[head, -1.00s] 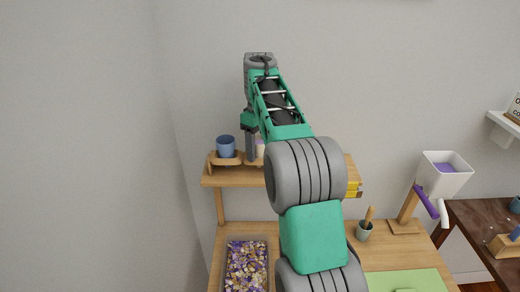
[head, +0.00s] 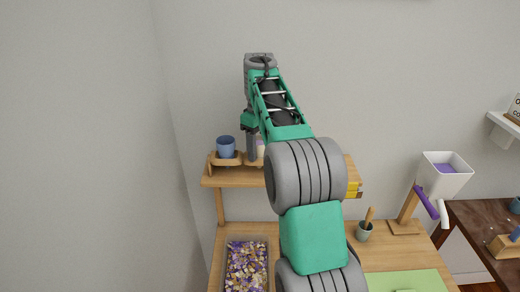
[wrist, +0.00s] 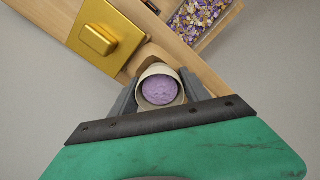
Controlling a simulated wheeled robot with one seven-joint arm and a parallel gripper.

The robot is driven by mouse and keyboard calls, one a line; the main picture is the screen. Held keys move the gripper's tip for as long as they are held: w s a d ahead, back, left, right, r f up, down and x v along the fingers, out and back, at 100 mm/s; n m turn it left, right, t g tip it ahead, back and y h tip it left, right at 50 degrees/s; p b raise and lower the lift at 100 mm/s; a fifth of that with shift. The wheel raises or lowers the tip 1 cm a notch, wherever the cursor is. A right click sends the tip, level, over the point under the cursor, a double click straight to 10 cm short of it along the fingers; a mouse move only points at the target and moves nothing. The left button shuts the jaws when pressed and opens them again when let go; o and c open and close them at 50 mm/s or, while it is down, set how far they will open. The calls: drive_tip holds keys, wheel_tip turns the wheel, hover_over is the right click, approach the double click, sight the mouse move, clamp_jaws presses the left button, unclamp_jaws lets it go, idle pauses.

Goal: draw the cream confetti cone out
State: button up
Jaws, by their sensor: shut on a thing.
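The cream cone (wrist: 160,69) shows in the wrist view as a pale round rim around a speckled purple filling. It sits at a wooden holder (wrist: 147,55) on the shelf. My gripper (wrist: 159,95) is shut on it, with one grey finger on each side. In the head view my gripper (head: 252,147) reaches down over the shelf, and only a small pale part of the cone (head: 261,151) shows beside the finger. The cone's lower part is hidden, so I cannot tell how deep it sits in the holder.
A blue cup (head: 226,147) stands in the wooden rack just left of my gripper. A gold block (wrist: 99,38) lies close to the cone. A tray of purple and cream flakes (head: 233,271) is below the shelf (head: 225,180). A white hopper (head: 445,180) stands far right.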

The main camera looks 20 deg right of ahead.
sight(259, 136)
drive_tip(key=shift+c, duration=0.7)
drive_tip(key=shift+r, duration=0.1)
drive_tip(key=shift+r+p, duration=0.5)
drive_tip(key=shift+p, duration=0.1)
drive_tip(key=shift+r+p, duration=1.3)
drive_tip(key=shift+r, duration=2.2)
